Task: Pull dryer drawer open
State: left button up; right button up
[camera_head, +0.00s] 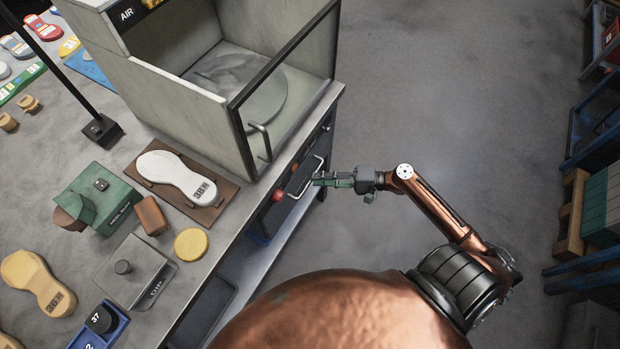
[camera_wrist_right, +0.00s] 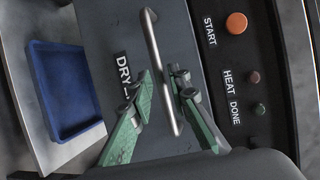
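The dryer drawer is a dark front panel (camera_head: 318,157) below the bench top, with a pale metal bar handle (camera_head: 308,183). In the right wrist view the handle (camera_wrist_right: 153,45) runs steeply across the dark panel (camera_wrist_right: 108,25) beside "DRY" lettering, which is partly hidden. The drawer front looks flush with the cabinet. My right gripper (camera_head: 318,181) is at the handle; its green fingers (camera_wrist_right: 161,76) are apart, one on each side of the bar. Whether either finger touches the bar is unclear. My left gripper is not in view.
An orange START button (camera_wrist_right: 237,23) and HEAT and DONE lamps (camera_wrist_right: 256,93) sit beside the handle. A blue tray (camera_wrist_right: 40,85) lies on a shelf below. The glass-fronted AIR cabinet (camera_head: 180,110) stands above. Open floor (camera_head: 420,90) lies right of the bench.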

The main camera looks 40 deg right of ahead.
jog(key=shift+x, duration=1.75)
jog(key=shift+d, duration=0.1)
grip_shut()
jog(key=shift+f, duration=0.1)
